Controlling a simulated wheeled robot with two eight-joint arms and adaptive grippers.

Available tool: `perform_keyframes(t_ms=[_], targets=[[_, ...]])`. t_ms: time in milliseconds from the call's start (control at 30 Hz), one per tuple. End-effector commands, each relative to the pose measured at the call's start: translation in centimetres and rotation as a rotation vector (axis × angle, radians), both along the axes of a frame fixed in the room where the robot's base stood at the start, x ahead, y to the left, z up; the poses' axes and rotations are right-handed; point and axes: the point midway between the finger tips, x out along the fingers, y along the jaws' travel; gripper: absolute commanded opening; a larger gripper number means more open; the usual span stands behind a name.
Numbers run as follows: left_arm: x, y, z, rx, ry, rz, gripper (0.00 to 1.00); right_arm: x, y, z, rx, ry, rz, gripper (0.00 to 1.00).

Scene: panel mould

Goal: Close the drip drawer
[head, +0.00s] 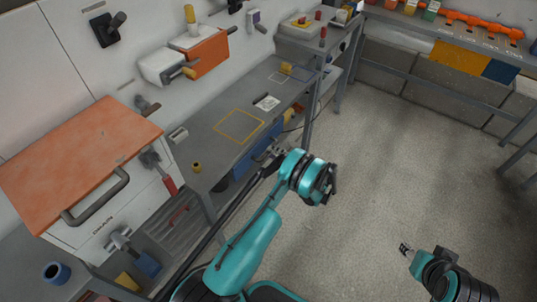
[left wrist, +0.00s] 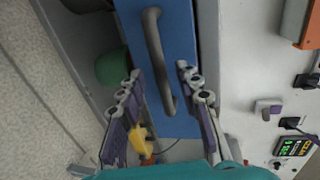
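The blue drawer, which I take as the drip drawer, is under the grey workbench in the head view (head: 268,138). My left arm partly hides it. Its blue front (left wrist: 181,45) fills the middle of the left wrist view, with a curved grey handle (left wrist: 154,45). How far the drawer stands out is unclear. My left gripper (head: 274,153) is at the drawer front. In the left wrist view, its fingers (left wrist: 159,72) are apart on either side of the handle's lower part, with no clear grip. My right gripper (head: 404,248) is over the floor at lower right, away from the drawer; its opening is too small to judge.
The grey workbench (head: 213,143) runs along the wall above the drawer. An orange panel (head: 85,150) with a grey handle is at left. A green round object (left wrist: 112,68) is beside the drawer. The floor (head: 375,150) at right is clear.

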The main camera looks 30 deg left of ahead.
Motion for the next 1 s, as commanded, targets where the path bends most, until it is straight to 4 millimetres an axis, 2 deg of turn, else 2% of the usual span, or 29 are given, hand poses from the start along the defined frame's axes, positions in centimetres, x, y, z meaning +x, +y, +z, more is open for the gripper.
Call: perform_keyframes(t_ms=[33,200,533,567,633,700,1000], targets=[[0.0,0.9,-0.4,0.0,0.001,0.003,0.34,0.0,0.0,-0.5,0.0,0.0,0.0,0.46],[0.2,2.8,-0.7,-0.001,0.002,0.002,0.34,0.0,0.0,-1.1,0.0,0.0,0.0,0.46],[0.3,3.3,-0.7,-0.001,0.002,-0.001,0.34,0.0,0.0,-1.1,0.0,0.0,0.0,0.46],[0.3,3.3,-0.7,-0.001,0.002,-0.001,0.32,0.0,0.0,-1.1,0.0,0.0,0.0,0.46],[0.3,3.3,-0.7,-0.001,0.002,0.0,0.13,0.0,0.0,-1.1,0.0,0.0,0.0,0.46],[0.3,3.3,-0.7,-0.001,0.002,0.0,0.0,0.0,0.0,-1.1,0.0,0.0,0.0,0.46],[0.3,3.2,-0.7,-0.002,0.002,0.0,0.0,0.0,0.0,-1.1,0.0,0.0,0.0,0.46]])
